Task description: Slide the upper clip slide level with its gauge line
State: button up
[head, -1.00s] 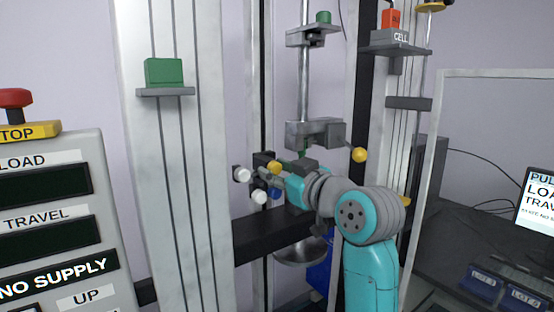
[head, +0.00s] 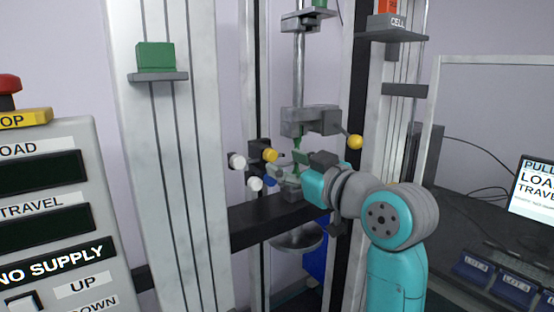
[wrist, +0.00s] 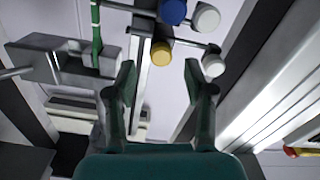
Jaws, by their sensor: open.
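The upper clip slide appears to be the one with a yellow knob (head: 270,155) and a white knob (head: 237,161). Below it are a blue knob (head: 270,180) and another white knob (head: 255,183). My gripper (wrist: 163,78) is open and empty. In the wrist view the yellow knob (wrist: 161,53) shows between and beyond the fingertips, apart from them; the picture is upside down, with the blue knob (wrist: 173,11) above it. The green specimen (wrist: 96,35) stands beside the knobs. Its gauge line is too small to make out.
The upper grip (head: 312,120) with its yellow-ended lever (head: 355,142) is close above my gripper. A dark crossbeam (head: 265,217) runs below. A pale upright column (head: 165,160) stands left of the knobs, and a control panel (head: 50,215) is at far left.

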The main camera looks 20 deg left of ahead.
jog(key=v, duration=0.6)
jog(key=shift+s+d, duration=0.25)
jog(key=shift+d, duration=0.1)
jog(key=s+d+f+m+t+h, duration=0.1)
jog(key=d+f+m+h, duration=0.2)
jog(key=f, duration=0.7)
jog(key=s+d+f+m+t+h, duration=0.1)
jog(key=d+f+m+t, duration=0.3)
jog(key=f, duration=0.7)
jog(key=s+d+f+m+g+h, duration=0.15)
jog(key=d+f, duration=0.35)
jog(key=f, duration=0.5)
jog(key=s+d+f+m+t+h, duration=0.1)
jog(key=s+d+f+m+h, duration=0.2)
jog(key=s+f, duration=0.4)
jog(key=s+d+f+m+h, duration=0.1)
jog(key=s+d+f+h, duration=0.1)
jog(key=s+d+f, duration=0.45)
jog(key=s+d+h, duration=0.2)
jog(key=s, duration=1.2)
jog(key=s+d+f+h, duration=0.1)
jog(key=s+d, duration=0.2)
jog(key=s, duration=1)
jog(key=shift+s+d+m+g+h, duration=0.3)
jog(key=shift+s+m+g+h, duration=0.05)
jog(key=shift+m, duration=0.1)
